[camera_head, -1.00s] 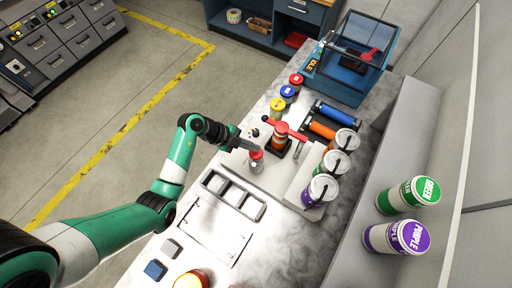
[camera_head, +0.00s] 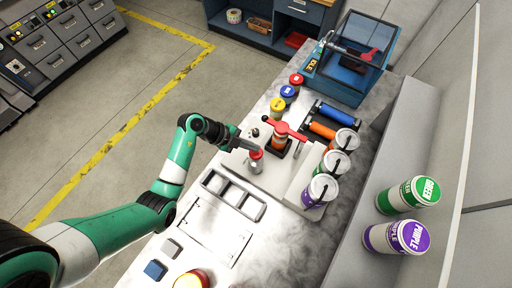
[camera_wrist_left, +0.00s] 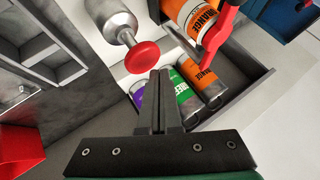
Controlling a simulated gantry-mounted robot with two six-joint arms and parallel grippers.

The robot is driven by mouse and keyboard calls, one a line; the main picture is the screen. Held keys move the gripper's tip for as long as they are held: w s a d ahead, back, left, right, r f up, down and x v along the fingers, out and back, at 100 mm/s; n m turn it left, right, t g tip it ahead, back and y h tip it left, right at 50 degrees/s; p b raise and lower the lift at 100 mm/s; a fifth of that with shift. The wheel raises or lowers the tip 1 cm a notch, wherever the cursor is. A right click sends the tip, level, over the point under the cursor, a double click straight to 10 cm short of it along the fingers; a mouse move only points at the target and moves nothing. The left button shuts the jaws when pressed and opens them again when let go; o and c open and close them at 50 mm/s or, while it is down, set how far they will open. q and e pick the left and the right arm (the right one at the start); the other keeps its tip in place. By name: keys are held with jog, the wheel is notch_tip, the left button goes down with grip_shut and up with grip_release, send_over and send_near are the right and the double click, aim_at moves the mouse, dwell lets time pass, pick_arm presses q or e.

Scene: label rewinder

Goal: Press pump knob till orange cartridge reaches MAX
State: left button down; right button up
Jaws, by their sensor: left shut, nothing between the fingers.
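The pump with its red knob (camera_head: 256,155) stands on the worktop at my left gripper's tip. In the left wrist view, the red knob (camera_wrist_left: 142,57) is on the silver pump body, just left of the fingertips. My left gripper (camera_head: 252,147) is shut and empty, close beside the knob; I cannot tell whether they touch. The orange cartridge (camera_head: 279,143) stands behind the pump under a red lever (camera_head: 291,131). The wrist view shows part of the cartridge, labelled ORANGE (camera_wrist_left: 196,18). No MAX mark is readable. My right gripper is not in view.
An open drawer (camera_wrist_left: 250,92) in the wrist view holds purple, green and orange cartridges. Silver-lidded canisters (camera_head: 322,190) stand right of the pump. A blue clear-sided box (camera_head: 340,78) is at the back. Labelled green and purple cans (camera_head: 397,237) are at right.

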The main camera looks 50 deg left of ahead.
aim_at(253, 152)
pick_arm(q)
jog(key=shift+f, duration=0.2)
dwell(0.5)
jog(key=shift+f, duration=0.15)
jog(key=shift+f+b, duration=0.3)
jog(key=shift+f, duration=1.35)
dwell(1.2)
jog(key=shift+r, duration=0.1)
jog(key=shift+r+p, duration=1.9)
jog(key=shift+p, duration=0.85)
notch_tip(253, 152, up, 3)
jog(key=p, duration=0.3)
jog(key=shift+p, duration=0.35)
jog(key=shift+r+p, duration=0.5)
jog(key=shift+r, duration=0.5)
